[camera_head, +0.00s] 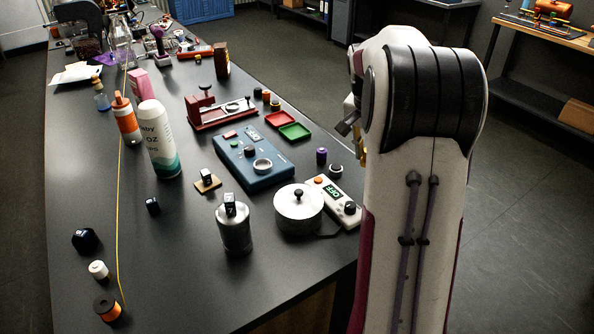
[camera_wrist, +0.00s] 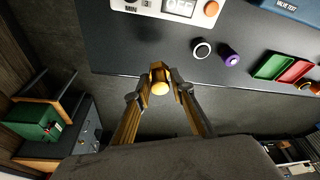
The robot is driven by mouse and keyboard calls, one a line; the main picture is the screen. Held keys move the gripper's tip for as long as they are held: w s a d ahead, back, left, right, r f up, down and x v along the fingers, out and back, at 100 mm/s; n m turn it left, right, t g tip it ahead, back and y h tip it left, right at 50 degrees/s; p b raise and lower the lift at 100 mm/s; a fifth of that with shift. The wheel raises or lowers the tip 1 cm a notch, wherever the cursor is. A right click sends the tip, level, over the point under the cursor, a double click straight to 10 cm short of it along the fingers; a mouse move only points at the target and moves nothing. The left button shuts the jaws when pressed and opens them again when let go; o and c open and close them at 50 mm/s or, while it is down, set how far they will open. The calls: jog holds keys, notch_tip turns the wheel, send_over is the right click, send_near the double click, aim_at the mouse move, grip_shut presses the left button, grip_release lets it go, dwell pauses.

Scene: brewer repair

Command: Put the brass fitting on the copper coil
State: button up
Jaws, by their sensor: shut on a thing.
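My gripper (camera_wrist: 161,78) is shut on the brass fitting (camera_wrist: 160,88), a small round yellow piece between the fingertips in the wrist view. In that view the fitting is over the floor, just off the edge of the dark table (camera_wrist: 115,55). In the head view my arm hides most of the gripper and the fitting; only a bit of gripper shows left of the arm. I cannot make out a copper coil for certain. A copper-coloured rounded object (camera_head: 555,8) is on a wooden bench at the far upper right of the head view.
A silver pot (camera_head: 299,209), a white OFF-display box (camera_head: 333,200), a blue test box (camera_head: 253,163) and red and green trays (camera_head: 295,131) stand near the table's right edge. A white bottle (camera_head: 158,142) stands further left. Open floor (camera_head: 525,210) lies right of my arm.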

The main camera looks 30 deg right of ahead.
jog(key=shift+w+a, duration=0.1)
jog(key=w+a+r+n+t, duration=0.15)
jog(key=w+a, duration=0.25)
jog(key=a, duration=0.7)
jog(key=w+a+n+y, duration=0.1)
jog(key=w+a+n, duration=0.25)
jog(key=a, duration=0.75)
jog(key=w+a+r+n, duration=0.15)
jog(key=w+a, duration=0.25)
jog(key=a, duration=0.7)
jog(key=s+a+n+y, duration=0.1)
jog(key=s+a+n, duration=0.3)
jog(key=a, duration=0.7)
jog(key=s+a+n+y, duration=0.2)
jog(key=a+n, duration=0.5)
jog(key=a, duration=0.4)
jog(key=s+a+n+y, duration=0.1)
jog(key=s+a+n, duration=0.4)
jog(key=a, duration=0.5)
jog(key=shift+s+a, duration=0.3)
jog(key=shift+a, duration=0.1)
jog(key=shift+f+g, duration=0.1)
jog(key=shift+g, duration=0.15)
jog(key=shift+f, duration=2)
